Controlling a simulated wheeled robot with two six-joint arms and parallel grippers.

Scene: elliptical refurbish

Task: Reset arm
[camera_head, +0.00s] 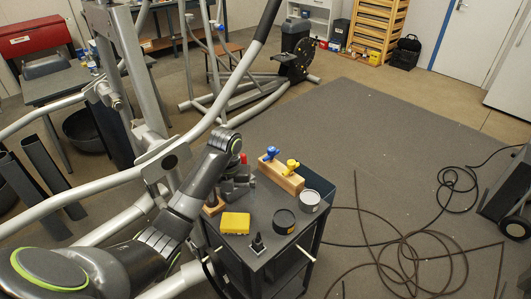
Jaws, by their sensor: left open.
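My left arm reaches in from the lower left. My left gripper (236,190) is open over the back left part of a small dark cart (262,262). It is partly hidden by my own arm, and I cannot tell whether it touches anything. A red-topped item (243,158) shows just behind it. A wooden block (282,179) with blue and yellow fittings stands to its right on the cart. My right gripper is not in view.
The cart top holds a yellow block (236,223), a black tin (284,221), a grey tin (310,200) and a small black fitting (258,244). A grey elliptical frame (142,75) rises close to my left arm. Black cable (405,245) lies on the floor at right.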

